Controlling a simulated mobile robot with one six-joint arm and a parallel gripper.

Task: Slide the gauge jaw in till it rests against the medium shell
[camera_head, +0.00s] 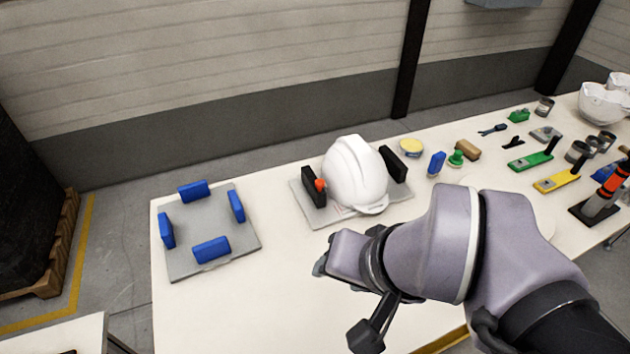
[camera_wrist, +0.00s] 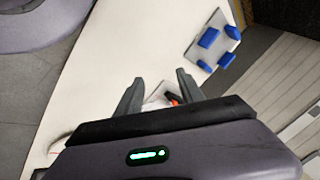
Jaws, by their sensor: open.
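The medium shell is a white helmet (camera_head: 355,173) on a grey gauge plate (camera_head: 342,218) in the head view. A black jaw (camera_head: 311,188) with an orange-red knob (camera_head: 320,185) stands at the shell's left, and another black jaw (camera_head: 393,164) at its right. I cannot tell whether the left jaw touches the shell. My gripper (camera_wrist: 160,80) is open and empty in the wrist view, with the knob (camera_wrist: 172,98) showing between its fingers. In the head view my gripper (camera_head: 321,266) is mostly hidden by my arm, in front of the plate.
A grey plate with several blue blocks (camera_head: 211,250) lies at the table's left. A yellow-lidded tin (camera_head: 411,147), a blue block (camera_head: 437,163), a green knob piece (camera_head: 457,158) and several tools lie to the right. The table between the two plates is clear.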

